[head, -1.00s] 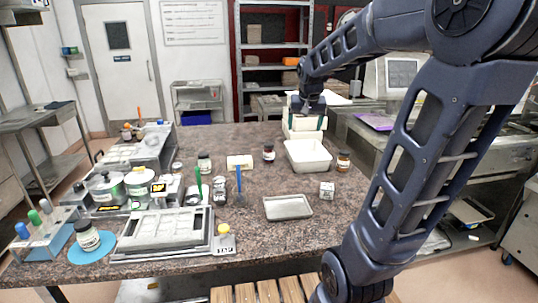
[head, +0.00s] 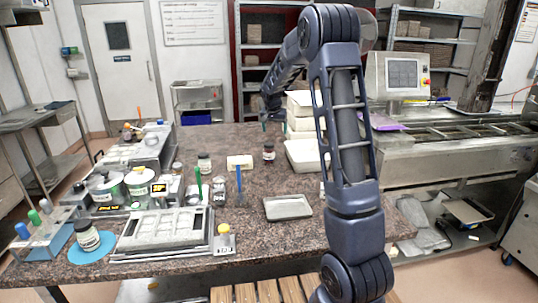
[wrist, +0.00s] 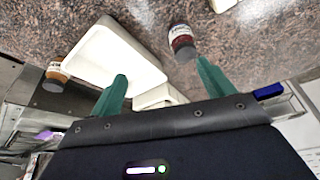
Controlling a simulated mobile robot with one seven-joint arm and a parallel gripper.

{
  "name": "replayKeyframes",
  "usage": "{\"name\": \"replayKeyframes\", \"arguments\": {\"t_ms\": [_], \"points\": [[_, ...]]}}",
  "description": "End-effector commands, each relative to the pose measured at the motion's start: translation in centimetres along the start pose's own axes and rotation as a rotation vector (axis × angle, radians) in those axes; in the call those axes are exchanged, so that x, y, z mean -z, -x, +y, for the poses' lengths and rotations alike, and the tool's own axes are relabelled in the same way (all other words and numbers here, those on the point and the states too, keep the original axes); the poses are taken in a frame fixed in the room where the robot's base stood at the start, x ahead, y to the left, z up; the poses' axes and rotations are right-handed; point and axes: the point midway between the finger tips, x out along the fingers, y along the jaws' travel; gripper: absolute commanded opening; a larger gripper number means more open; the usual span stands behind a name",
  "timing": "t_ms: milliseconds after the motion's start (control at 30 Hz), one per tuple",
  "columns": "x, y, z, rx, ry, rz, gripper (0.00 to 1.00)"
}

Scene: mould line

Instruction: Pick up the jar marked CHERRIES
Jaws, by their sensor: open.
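A jar with dark red contents, a dark lid and a pale label stands on the granite counter in the head view (head: 268,153). In the wrist view this jar (wrist: 182,42) lies just beyond the right fingertip, apart from it. Its label is too small to read, so I cannot confirm CHERRIES. My gripper (wrist: 162,72) is open and empty, its two green fingers pointing toward the counter. In the head view it hangs above the counter's far part, behind the dark red jar. An orange-brown jar (wrist: 55,75) shows left in the wrist view; my arm hides it in the head view.
A white tub (head: 300,154) stands right of the dark red jar, with stacked pale containers behind it. A pale block (head: 239,162) and another jar (head: 204,163) stand to its left. A metal tray (head: 288,207) lies in front. A jar (head: 87,236) sits on a blue disc.

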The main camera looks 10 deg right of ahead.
Motion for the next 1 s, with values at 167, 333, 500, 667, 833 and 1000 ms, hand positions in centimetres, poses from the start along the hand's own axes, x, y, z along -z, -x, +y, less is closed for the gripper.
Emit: {"name": "replayKeyframes", "arguments": {"t_ms": [167, 333, 500, 667, 833, 1000], "points": [[1.6, -5.2, -3.1, -0.019, -0.024, 0.006, 0.81], [2.4, -8.5, -4.9, -0.03, -0.04, 0.014, 0.81], [2.7, -9.9, -5.6, -0.034, -0.048, 0.018, 0.81], [2.8, -11.0, -5.6, -0.034, -0.049, 0.018, 0.81], [2.7, -13.4, -5.5, -0.034, -0.049, 0.017, 0.81], [2.8, -15.2, -5.4, -0.034, -0.05, 0.017, 0.81]]}}
